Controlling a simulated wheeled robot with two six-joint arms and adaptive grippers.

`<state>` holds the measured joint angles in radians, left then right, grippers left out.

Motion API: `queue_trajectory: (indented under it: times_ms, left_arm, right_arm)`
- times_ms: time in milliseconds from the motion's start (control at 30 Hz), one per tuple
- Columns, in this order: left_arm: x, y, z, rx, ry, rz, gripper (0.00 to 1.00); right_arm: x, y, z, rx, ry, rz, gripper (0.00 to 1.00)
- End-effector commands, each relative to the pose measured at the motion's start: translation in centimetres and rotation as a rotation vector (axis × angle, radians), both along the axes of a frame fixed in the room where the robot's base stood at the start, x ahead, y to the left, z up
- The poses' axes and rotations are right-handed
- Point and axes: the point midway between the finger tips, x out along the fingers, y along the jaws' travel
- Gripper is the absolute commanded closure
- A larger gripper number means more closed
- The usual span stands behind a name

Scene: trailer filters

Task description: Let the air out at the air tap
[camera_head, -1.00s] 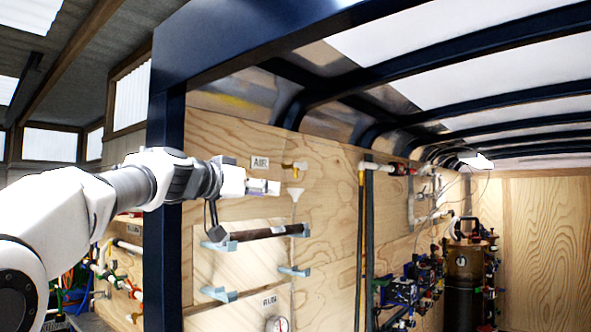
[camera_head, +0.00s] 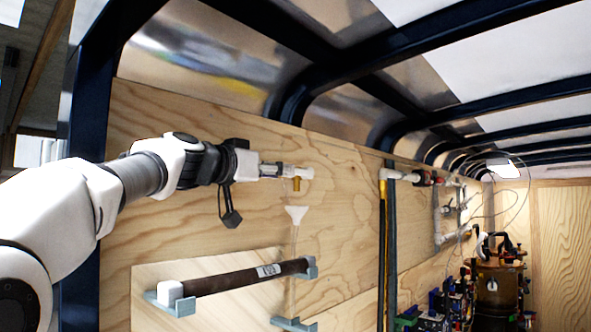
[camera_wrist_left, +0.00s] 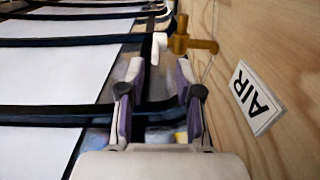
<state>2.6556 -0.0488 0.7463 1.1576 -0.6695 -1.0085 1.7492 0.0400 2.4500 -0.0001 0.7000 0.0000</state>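The air tap is a brass fitting on the plywood wall with a white handle. In the head view its brass spout (camera_head: 297,184) hangs down just beyond my left gripper (camera_head: 272,170). In the left wrist view the brass body (camera_wrist_left: 180,40) and the white handle (camera_wrist_left: 159,45) are ahead of the fingertips. My left gripper (camera_wrist_left: 160,76) is open, its two fingers apart with nothing between them. The handle lies roughly in line with the gap, just past the tips; contact does not show. The AIR label (camera_wrist_left: 256,97) is on the wall to the right. My right gripper is not in view.
A clear funnel (camera_head: 296,214) with a tube is below the tap. A dark cylinder (camera_head: 240,278) rests on blue-grey brackets under my left arm. Vertical pipes (camera_head: 386,240) run down the wall to the right. Dark roof ribs (camera_head: 330,70) curve overhead.

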Motion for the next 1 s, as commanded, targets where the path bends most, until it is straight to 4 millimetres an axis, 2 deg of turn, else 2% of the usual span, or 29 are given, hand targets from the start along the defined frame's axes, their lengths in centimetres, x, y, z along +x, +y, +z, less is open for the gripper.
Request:
queue_trajectory:
  times_ms: [33, 200, 333, 567, 667, 700, 900, 1000]
  left_arm:
    - [0.9, -0.7, 0.9, 0.003, 0.002, -0.001, 0.66]
    - [3.5, -2.5, 0.7, 0.002, 0.002, -0.001, 0.66]
    - [4.4, -3.1, 0.3, 0.0, 0.001, 0.0, 0.66]
    - [4.5, -3.2, 0.1, 0.0, 0.0, 0.0, 0.66]
    - [4.5, -3.2, 0.1, 0.0, 0.0, 0.0, 0.97]
    - [4.4, -3.2, 0.1, 0.0, 0.0, 0.0, 1.0]
    - [4.5, -3.2, 0.0, -0.001, -0.001, 0.0, 1.0]
    - [4.5, -3.3, -0.5, -0.008, -0.011, 0.0, 1.0]
  right_arm:
    - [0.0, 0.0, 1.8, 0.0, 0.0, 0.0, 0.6]
    - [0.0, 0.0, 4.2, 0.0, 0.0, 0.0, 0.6]
    - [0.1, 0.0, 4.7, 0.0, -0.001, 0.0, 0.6]
    - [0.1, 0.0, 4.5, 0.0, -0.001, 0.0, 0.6]
    - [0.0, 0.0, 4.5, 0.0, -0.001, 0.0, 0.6]
    - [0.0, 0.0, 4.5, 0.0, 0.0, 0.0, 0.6]
    - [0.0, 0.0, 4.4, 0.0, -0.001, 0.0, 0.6]
    - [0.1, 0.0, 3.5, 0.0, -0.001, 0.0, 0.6]
